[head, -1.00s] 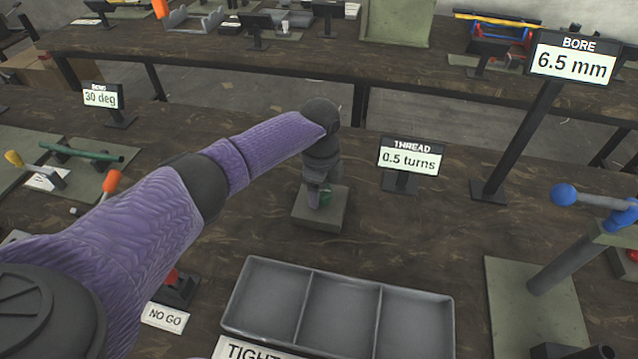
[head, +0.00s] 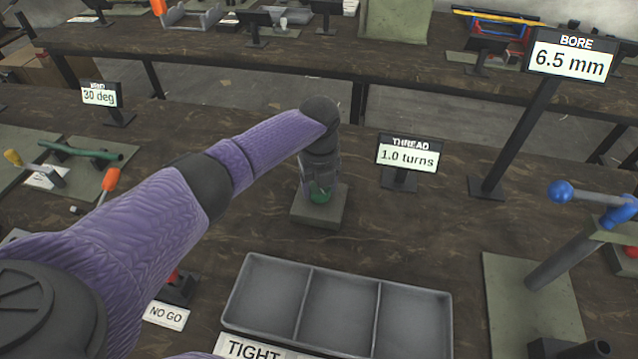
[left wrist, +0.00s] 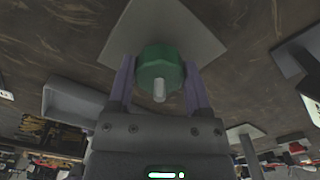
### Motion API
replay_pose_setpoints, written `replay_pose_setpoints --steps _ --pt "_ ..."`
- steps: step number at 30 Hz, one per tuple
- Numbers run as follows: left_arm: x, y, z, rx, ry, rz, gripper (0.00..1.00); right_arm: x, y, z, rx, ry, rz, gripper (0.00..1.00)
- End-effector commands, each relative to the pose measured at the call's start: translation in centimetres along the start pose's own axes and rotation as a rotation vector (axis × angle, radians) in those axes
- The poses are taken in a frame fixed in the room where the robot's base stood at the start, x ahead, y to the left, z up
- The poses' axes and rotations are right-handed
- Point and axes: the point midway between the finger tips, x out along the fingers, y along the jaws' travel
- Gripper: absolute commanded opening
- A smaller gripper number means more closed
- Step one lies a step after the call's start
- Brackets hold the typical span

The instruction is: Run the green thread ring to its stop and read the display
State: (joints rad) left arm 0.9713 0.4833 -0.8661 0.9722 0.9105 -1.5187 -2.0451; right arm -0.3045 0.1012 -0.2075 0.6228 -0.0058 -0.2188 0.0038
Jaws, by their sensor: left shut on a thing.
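The green thread ring (head: 320,195) sits over a grey square base plate (head: 318,214) on the bench. In the left wrist view the green ring (left wrist: 160,70) lies between the two purple fingers, with a pale stud end (left wrist: 159,92) showing at its middle. My left gripper (head: 318,188) points down and is shut on the ring; it also shows in the left wrist view (left wrist: 158,84). The THREAD display (head: 407,157) stands just right of the base and reads 1.0 turns. My right gripper is not in view.
A grey three-compartment tray (head: 340,312) lies in front, empty, with a TIGHT label (head: 254,349). The BORE display (head: 570,63) reads 6.5 mm on a tall post. A blue-handled press (head: 560,265) stands at right. A 30 deg display (head: 99,95) stands at left.

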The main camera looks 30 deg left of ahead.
Motion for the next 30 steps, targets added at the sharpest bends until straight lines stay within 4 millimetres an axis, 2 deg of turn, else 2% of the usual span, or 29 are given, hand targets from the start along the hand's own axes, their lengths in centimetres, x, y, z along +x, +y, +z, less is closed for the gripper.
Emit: replay_pose_setpoints --steps 12,28,29,30 --pt "-0.02 -0.10 -0.04 0.160 0.001 -0.002 0.05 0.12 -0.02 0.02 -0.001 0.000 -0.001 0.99" --pt "-0.03 -0.10 -0.04 0.178 0.001 -0.002 0.05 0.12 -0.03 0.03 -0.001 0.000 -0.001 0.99" --pt "-0.03 -0.09 -0.04 0.178 0.001 -0.001 0.68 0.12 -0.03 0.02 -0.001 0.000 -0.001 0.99" --pt "-0.03 -0.09 -0.03 0.178 0.001 -0.001 0.77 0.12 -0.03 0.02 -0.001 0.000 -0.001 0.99"
